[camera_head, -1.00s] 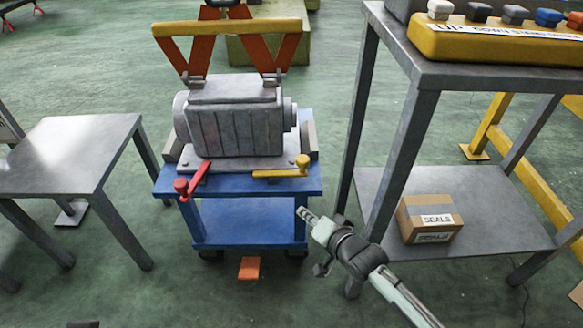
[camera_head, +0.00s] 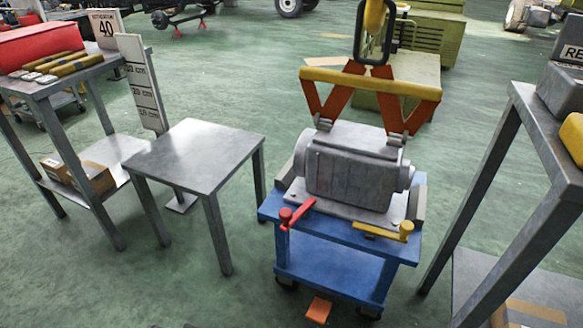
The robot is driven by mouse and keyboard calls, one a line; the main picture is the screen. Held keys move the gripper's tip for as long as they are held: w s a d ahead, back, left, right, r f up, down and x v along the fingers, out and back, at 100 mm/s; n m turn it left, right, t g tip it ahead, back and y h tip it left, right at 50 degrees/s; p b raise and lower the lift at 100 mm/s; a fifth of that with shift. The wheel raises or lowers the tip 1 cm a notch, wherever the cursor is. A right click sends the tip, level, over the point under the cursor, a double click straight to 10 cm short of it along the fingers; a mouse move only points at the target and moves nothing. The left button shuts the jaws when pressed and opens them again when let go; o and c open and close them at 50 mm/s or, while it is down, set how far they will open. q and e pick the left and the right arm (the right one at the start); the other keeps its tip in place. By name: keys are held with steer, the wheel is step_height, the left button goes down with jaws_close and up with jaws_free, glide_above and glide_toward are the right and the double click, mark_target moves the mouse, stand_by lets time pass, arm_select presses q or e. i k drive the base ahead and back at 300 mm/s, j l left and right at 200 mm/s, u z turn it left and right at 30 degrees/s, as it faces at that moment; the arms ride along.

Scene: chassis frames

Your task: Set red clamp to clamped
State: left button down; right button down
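The red clamp (camera_head: 297,213) is a short red lever with a round knob, at the front left corner of the blue cart (camera_head: 330,235). Its lever slants up to the right, beside the base plate of the grey motor-like block (camera_head: 348,170). I cannot tell from this view whether it presses on the plate. A yellow clamp (camera_head: 385,232) sits at the front right corner, its lever pointing left along the plate's front edge. Neither of my grippers is in view.
A bare grey table (camera_head: 196,150) stands left of the cart. A grey shelf (camera_head: 500,200) stands close on the right. An orange pedal (camera_head: 318,310) sticks out at the cart's front. A yellow bar (camera_head: 370,82) on orange arms stands over the block. Green floor lies between.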

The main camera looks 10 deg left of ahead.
mark_target(286, 215)
steer(key=i+j, duration=0.1)
steer(key=j, duration=0.3)
steer(key=i+j+u, duration=0.15)
steer(key=j, duration=0.7)
steer(key=i+u, duration=0.05)
